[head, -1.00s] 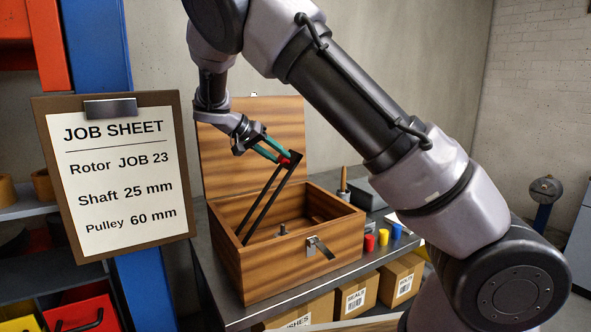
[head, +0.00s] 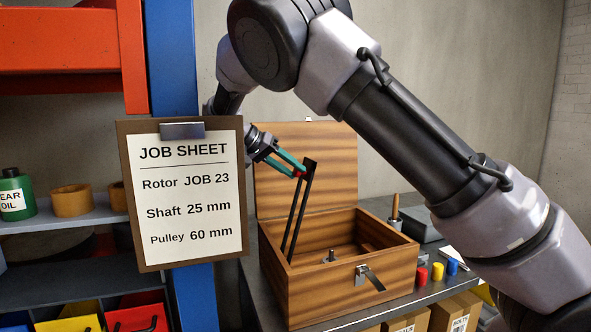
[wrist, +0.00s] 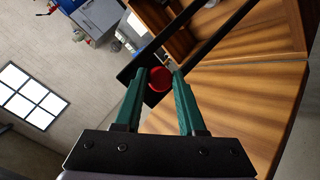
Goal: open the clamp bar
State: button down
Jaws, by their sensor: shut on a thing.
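The clamp bar (head: 301,215) is a black two-armed frame rising steeply out of the open wooden box (head: 325,292), its top leaning slightly right. A red knob (head: 299,173) sits at its upper end; the knob also shows in the wrist view (wrist: 159,80). My gripper (head: 303,171) has green fingers, which are shut on the red knob from the left. In the wrist view the fingers (wrist: 158,74) lie on either side of the knob. The bar's lower ends are hidden inside the box.
The box lid (head: 335,150) stands open behind the bar. A metal stud (head: 330,256) shows inside the box, and a metal latch (head: 369,277) sticks out in front. The job sheet (head: 186,195) hangs at the left. Red (head: 422,276), yellow and blue pieces stand right of the box.

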jog(key=shift+s+a+f, duration=0.2)
jog(key=shift+a+f, duration=0.05)
jog(key=shift+f, duration=0.2)
jog(key=c, duration=0.7)
grip_release()
jog(key=shift+w, duration=0.1)
jog(key=shift+c, duration=0.2)
jog(key=shift+o, duration=1.2)
jog(key=shift+w+a+f, duration=0.1)
jog(key=shift+w+a, duration=0.05)
jog(key=shift+r, duration=0.4)
notch_tip(320, 180, up, 10)
jog(key=shift+f, duration=0.25)
